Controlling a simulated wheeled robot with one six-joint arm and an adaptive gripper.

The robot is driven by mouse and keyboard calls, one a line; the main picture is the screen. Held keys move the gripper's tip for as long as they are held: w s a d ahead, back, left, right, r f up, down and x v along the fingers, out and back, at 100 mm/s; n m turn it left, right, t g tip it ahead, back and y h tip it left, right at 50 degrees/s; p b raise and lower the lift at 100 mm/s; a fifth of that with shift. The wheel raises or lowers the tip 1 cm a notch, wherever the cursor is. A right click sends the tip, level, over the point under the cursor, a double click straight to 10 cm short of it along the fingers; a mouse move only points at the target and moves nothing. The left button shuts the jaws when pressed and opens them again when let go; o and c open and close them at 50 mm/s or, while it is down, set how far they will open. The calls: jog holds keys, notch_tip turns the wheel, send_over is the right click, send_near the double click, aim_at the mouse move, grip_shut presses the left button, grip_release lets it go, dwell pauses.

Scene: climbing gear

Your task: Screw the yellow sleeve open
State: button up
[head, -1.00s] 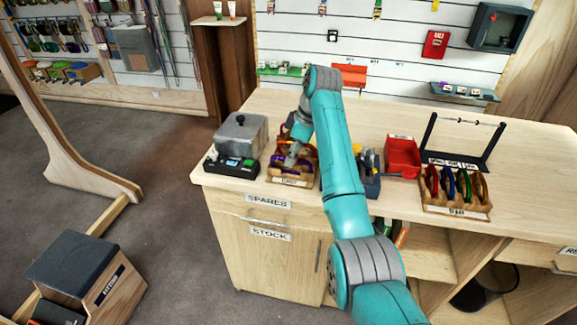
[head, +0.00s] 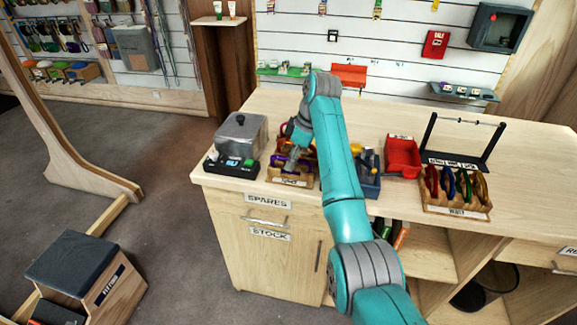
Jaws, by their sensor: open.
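My gripper (head: 291,163) is open and points down over a wooden tray (head: 288,181) with a label on its front, near the left end of the workbench. A purple item (head: 297,172) lies in that tray next to the fingertips; I cannot tell if they touch it. A small yellow part (head: 355,148) shows just right of my arm, by the blue bin; I cannot tell if it is the yellow sleeve. My arm hides part of the tray and what lies behind it.
A grey metal box (head: 241,135) and a black device (head: 232,167) stand left of the tray. Right of my arm are a blue bin (head: 369,181), a red bin (head: 403,157), a rack of coloured carabiners (head: 456,205) and a black stand (head: 463,150). The bench's back middle is clear.

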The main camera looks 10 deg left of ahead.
jog(key=shift+f, duration=0.5)
dwell(0.4)
